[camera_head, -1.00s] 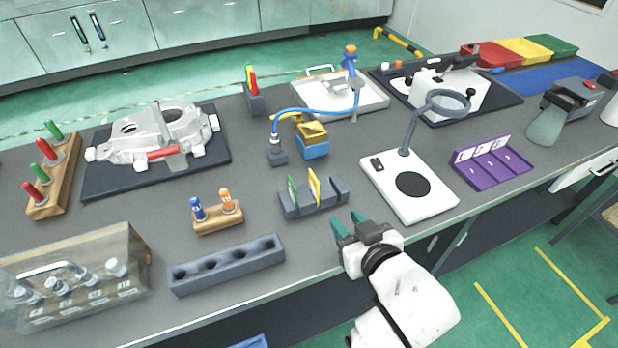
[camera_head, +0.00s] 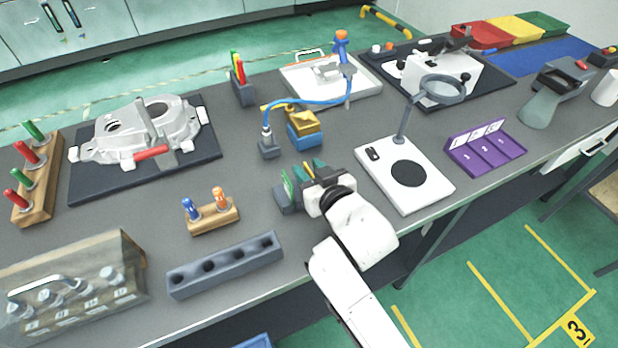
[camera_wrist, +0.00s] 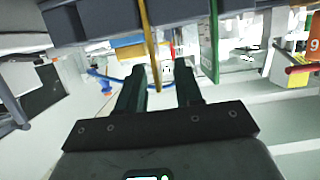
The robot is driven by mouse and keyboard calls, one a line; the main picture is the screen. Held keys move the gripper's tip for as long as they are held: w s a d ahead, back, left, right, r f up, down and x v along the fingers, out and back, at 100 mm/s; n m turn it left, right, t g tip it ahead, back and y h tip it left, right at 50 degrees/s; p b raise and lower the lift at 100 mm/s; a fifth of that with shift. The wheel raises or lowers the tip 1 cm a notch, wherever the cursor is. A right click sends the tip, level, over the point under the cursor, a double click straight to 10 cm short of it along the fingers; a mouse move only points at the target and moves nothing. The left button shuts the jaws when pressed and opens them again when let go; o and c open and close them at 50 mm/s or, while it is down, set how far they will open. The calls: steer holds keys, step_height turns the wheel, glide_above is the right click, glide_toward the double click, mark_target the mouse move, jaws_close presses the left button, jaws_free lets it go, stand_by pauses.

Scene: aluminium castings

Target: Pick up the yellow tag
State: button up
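The yellow tag (camera_wrist: 149,40) stands in a slot of the dark grey rack (camera_head: 286,203). In the wrist view the rack (camera_wrist: 95,20) is at the top, and the tag's end lies between my two fingers with a gap on each side. My gripper (camera_head: 312,170) is open at the rack, its dark green fingers on either side of the tag; it also shows in the wrist view (camera_wrist: 158,88). In the head view my gripper mostly hides the tag and the rack's right part. A green tag (camera_wrist: 214,40) stands in the rack outside my fingers; it also shows in the head view (camera_head: 287,186).
A small wooden stand (camera_head: 212,218) with blue and orange pegs is left of the rack. A dark block with holes (camera_head: 225,268) lies in front. A blue and yellow box (camera_head: 305,133) stands behind. A white magnifier base (camera_head: 430,193) is close on the right.

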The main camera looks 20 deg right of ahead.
steer(key=shift+x, duration=1.2)
steer(key=shift+c, duration=0.5)
jaws_close()
